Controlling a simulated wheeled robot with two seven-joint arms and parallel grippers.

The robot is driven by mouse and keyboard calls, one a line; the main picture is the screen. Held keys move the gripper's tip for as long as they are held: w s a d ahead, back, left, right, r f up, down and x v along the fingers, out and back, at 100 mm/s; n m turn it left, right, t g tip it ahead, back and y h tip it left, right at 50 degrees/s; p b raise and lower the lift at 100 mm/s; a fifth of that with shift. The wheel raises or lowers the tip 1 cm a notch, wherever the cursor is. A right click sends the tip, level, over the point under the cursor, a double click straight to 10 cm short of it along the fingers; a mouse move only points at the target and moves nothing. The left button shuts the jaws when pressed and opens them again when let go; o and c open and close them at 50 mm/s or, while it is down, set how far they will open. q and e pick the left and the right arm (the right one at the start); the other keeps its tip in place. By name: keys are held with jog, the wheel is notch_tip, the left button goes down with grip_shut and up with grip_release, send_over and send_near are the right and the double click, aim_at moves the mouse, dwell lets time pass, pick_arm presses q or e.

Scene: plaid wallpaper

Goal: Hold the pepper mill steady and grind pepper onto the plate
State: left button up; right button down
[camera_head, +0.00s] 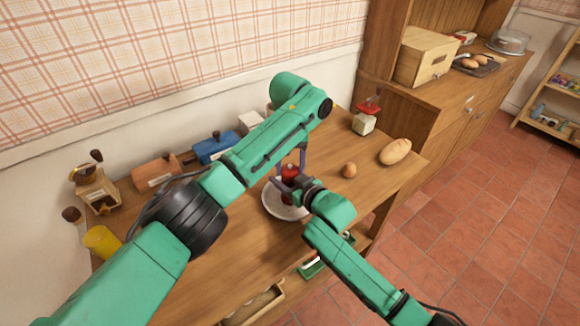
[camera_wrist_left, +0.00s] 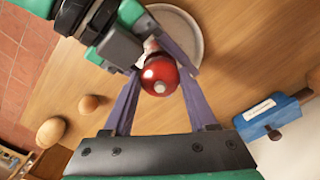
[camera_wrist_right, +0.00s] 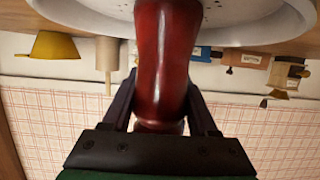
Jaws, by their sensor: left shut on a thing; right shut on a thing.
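The red pepper mill (camera_head: 290,171) stands upright over the white plate (camera_head: 272,208). My left gripper (camera_head: 290,164) reaches down from above and is shut on the mill's top; its fingers flank the round red knob (camera_wrist_left: 160,78) in the left wrist view. My right gripper (camera_head: 287,186) comes from the front right and is shut on the mill's body (camera_wrist_right: 163,60), lower down. Several small dark specks show on the plate (camera_wrist_right: 235,30) in the right wrist view. The grippers and mill hide part of the plate.
A blue box (camera_head: 213,147), a wooden box (camera_head: 157,171) and a coffee grinder (camera_head: 97,190) stand along the wall. The table's front middle is clear.

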aim_at(290, 168)
pick_arm(q)
jog(key=o, duration=1.4)
notch_tip(290, 168, up, 12)
